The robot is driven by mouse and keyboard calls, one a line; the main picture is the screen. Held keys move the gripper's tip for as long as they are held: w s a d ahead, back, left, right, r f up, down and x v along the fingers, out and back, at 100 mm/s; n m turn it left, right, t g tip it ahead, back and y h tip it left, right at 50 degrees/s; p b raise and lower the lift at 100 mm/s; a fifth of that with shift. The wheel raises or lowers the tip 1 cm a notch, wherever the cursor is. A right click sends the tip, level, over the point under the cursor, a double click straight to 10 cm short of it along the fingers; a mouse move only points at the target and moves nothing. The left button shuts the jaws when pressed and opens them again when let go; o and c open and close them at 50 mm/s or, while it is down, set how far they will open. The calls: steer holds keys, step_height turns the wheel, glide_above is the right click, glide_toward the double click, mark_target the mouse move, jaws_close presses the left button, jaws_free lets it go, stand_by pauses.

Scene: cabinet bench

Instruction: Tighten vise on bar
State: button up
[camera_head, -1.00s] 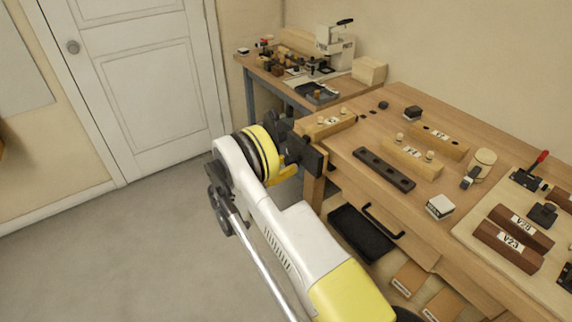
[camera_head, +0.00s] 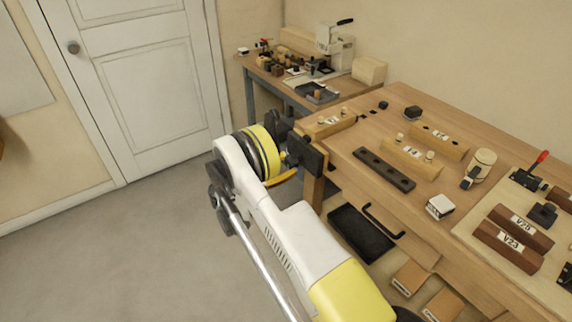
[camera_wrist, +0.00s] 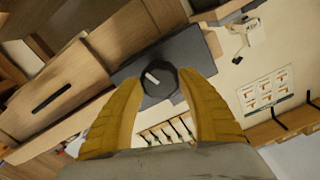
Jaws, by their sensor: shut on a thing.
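The vise (camera_head: 305,157) is a dark block on the near left corner of the wooden workbench. In the wrist view its dark grey body (camera_wrist: 188,58) lies behind a round dark hub (camera_wrist: 160,88) with a short pale mark on it. My gripper (camera_wrist: 162,80) has its two yellow fingers on either side of this hub, shut on it. In the head view my gripper (camera_head: 284,174) is at the vise's outer face, partly hidden by my arm. I cannot make out a bar between the vise jaws.
A labelled wooden block (camera_head: 330,124) lies on the bench top behind the vise. A dark bar with holes (camera_head: 384,168), more labelled blocks and a white-topped box (camera_head: 440,206) lie to the right. A drawer handle (camera_head: 384,220) juts from the bench front. The floor at left is clear.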

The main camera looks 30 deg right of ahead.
steer(key=shift+m, duration=0.6)
steer(key=m, duration=0.3)
steer(key=o, duration=1)
steer(key=shift+d, duration=0.1)
steer(key=shift+s+a, duration=0.1)
steer(key=shift+a, duration=3.45)
steer(key=shift+o, duration=0.3)
